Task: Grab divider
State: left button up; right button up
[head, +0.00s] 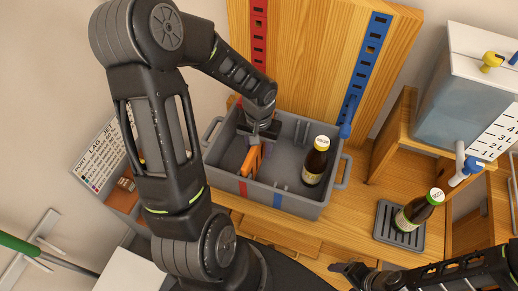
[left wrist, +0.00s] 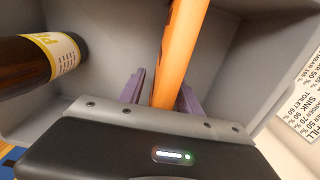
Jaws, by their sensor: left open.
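An orange divider (head: 252,160) stands in the left part of a grey crate (head: 298,205). My left gripper (head: 262,136) reaches down into the crate at the divider's upper end. In the left wrist view the orange divider (left wrist: 180,50) passes between the two purple fingers of my left gripper (left wrist: 160,92). The fingers are open on either side of it; contact is not clear. The divider's lower end is partly hidden in the head view. My right gripper (head: 347,270) is low at the bottom right, away from the crate; its opening is too small to judge.
A brown bottle (head: 315,165) stands in the crate's right part and shows in the left wrist view (left wrist: 35,65). Another bottle (head: 418,210) stands on a dark drip tray (head: 390,238). A clear tank (head: 455,95) is at right. A wooden board (head: 310,60) rises behind the crate.

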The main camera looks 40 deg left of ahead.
pick_arm(q)
grip_shut()
dwell(0.4)
